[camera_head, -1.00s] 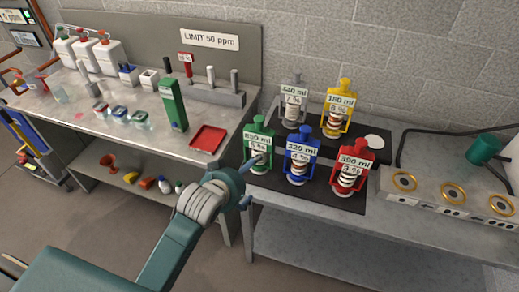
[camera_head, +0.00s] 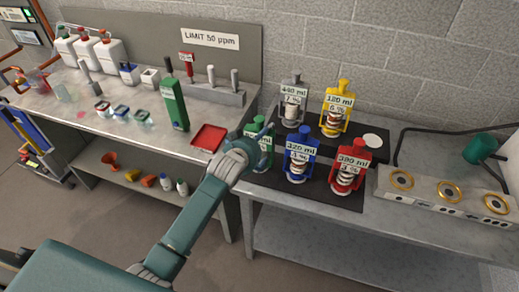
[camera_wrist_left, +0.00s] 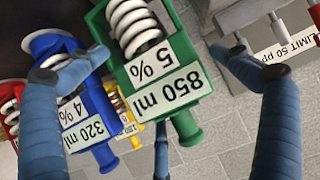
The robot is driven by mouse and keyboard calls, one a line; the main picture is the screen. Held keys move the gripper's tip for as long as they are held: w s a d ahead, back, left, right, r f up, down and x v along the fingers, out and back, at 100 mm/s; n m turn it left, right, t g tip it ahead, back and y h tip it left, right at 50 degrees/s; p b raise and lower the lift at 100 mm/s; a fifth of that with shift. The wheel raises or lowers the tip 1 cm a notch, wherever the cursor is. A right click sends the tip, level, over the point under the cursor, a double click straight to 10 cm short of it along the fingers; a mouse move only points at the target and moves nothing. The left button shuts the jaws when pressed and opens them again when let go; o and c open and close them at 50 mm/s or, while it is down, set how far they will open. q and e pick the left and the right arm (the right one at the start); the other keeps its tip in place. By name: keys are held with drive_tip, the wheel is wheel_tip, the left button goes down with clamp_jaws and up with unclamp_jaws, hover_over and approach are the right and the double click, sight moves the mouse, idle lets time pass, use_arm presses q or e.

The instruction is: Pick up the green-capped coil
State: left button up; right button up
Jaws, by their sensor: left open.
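The green-capped coil (camera_head: 265,158) stands on the dark mat at the left end of its group. In the head view my left gripper (camera_head: 258,138) covers much of it. In the left wrist view the coil (camera_wrist_left: 158,70) appears upside down, with a white spring in a green frame and labels reading 850 ml and 5 %. The open fingers of my left gripper (camera_wrist_left: 163,60) lie on either side of it, with a third finger below. The blue coil (camera_wrist_left: 92,110) is close beside the left finger. I cannot tell whether any finger touches the green coil. My right gripper is out of view.
The blue coil (camera_head: 298,160) and red coil (camera_head: 348,170) stand to the right. Grey (camera_head: 292,105) and yellow (camera_head: 337,110) coils stand behind. A red tray (camera_head: 208,138) and a tall green device (camera_head: 173,103) are on the left bench. A panel with gold rings (camera_head: 448,190) is at right.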

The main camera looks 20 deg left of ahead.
use_arm(q)
drive_tip(key=shift+x, duration=1.15)
drive_tip(key=shift+s, duration=0.15)
drive_tip(key=c, duration=1.8)
drive_tip(key=shift+r, duration=0.1)
drive_tip(key=shift+c, duration=0.5)
